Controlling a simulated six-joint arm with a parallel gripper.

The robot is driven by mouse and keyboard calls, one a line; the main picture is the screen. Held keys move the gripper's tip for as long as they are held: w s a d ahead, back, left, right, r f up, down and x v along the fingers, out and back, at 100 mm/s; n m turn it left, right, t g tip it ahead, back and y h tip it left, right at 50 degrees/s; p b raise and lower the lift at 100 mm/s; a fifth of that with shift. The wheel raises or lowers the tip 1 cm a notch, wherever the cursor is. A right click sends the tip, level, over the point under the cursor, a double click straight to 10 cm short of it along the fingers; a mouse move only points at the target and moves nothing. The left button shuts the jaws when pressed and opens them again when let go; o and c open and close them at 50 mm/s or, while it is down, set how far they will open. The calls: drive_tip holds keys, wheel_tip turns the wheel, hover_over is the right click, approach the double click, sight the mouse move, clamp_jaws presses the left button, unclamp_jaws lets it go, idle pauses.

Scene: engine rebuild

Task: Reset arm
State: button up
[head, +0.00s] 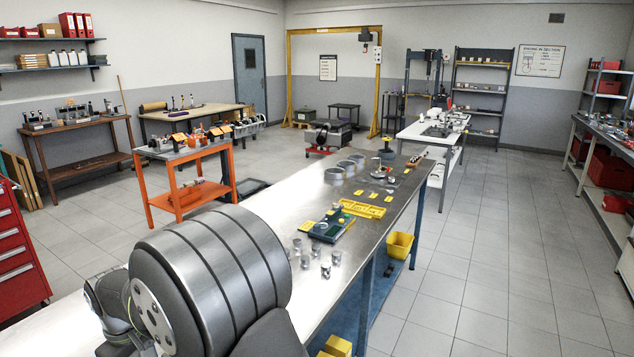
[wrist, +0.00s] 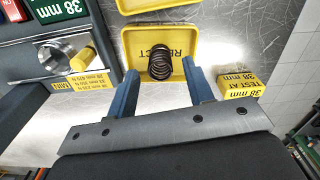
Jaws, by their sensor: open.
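My gripper (wrist: 159,70) shows in the wrist view with its two blue fingers spread apart and nothing clamped between them. A dark coil spring (wrist: 161,62) lies in a yellow tray (wrist: 130,48) marked REJECT, just beyond and between the fingertips. I cannot tell how much height separates the fingers from the spring. In the head view my own arm fills the lower left, and the gripper cannot be made out there.
In the wrist view, a gauge fixture (wrist: 62,52) with yellow labels stands left of the tray, and a yellow "TEST AT 38 mm" block (wrist: 240,84) is at right. The steel bench (head: 290,205) holds a yellow tray (head: 362,209), a green-topped device (head: 331,229) and several small cups (head: 325,270).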

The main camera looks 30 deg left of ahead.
wheel_tip(320, 180, up, 2)
drive_tip(key=shift+r, duration=0.1)
drive_tip(key=w+d+r+n, duration=0.1)
drive_tip(key=w+d+r, duration=0.45)
drive_tip(key=w, duration=0.45)
drive_tip(key=w+d+r, duration=0.4)
drive_tip(key=w+d, duration=0.2)
drive_tip(key=w, duration=0.3)
drive_tip(key=s+a+f, duration=0.4)
drive_tip(key=a, duration=0.1)
drive_tip(key=s+a+f, duration=0.2)
drive_tip(key=shift+s+a+f, duration=0.1)
drive_tip(key=shift+a+f, duration=0.05)
drive_tip(key=shift+a, duration=0.05)
drive_tip(key=a+f, duration=0.2)
drive_tip(key=f, duration=0.1)
drive_tip(key=shift+s, duration=0.2)
drive_tip(key=shift+d+r, duration=0.1)
drive_tip(key=shift+d, duration=0.1)
